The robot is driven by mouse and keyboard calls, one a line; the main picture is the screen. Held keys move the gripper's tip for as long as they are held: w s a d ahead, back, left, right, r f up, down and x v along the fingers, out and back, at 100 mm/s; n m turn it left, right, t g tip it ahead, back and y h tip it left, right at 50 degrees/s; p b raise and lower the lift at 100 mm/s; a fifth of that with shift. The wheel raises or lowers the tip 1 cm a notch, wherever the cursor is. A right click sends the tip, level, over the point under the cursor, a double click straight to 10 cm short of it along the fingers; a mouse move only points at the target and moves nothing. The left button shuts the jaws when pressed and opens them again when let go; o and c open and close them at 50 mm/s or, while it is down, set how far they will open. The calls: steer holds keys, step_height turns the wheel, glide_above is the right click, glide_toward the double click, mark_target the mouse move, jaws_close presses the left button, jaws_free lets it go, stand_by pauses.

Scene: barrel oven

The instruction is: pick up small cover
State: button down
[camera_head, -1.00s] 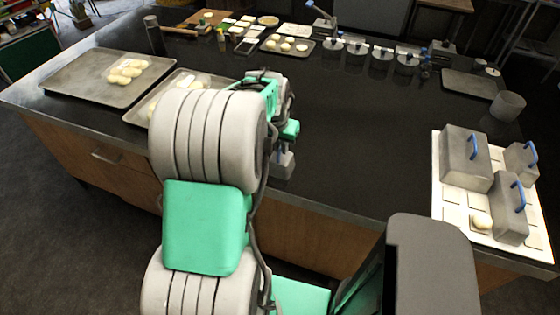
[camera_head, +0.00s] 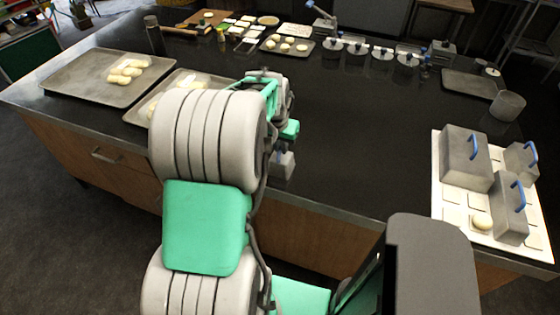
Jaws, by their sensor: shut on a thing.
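My gripper (camera_head: 282,149) is near the front edge of the dark counter, partly hidden behind my own arm. It is shut on a small cover (camera_head: 284,166), a grey metal box with a bit of blue handle showing at its top. The cover hangs below the gripper; whether it touches the counter I cannot tell. Three more grey covers with blue handles stand on the white board at the right: a large one (camera_head: 465,160), a narrow front one (camera_head: 509,210) and a small back one (camera_head: 520,160).
A tray with dough (camera_head: 70,83) lies at the left, and another tray (camera_head: 140,114) lies partly behind my arm. A grey cup (camera_head: 507,106) stands behind the board. The middle counter (camera_head: 370,130) is clear.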

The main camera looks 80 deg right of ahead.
steer(key=shift+r, duration=0.1)
step_height(320, 180, up, 12)
steer(key=p, duration=0.7)
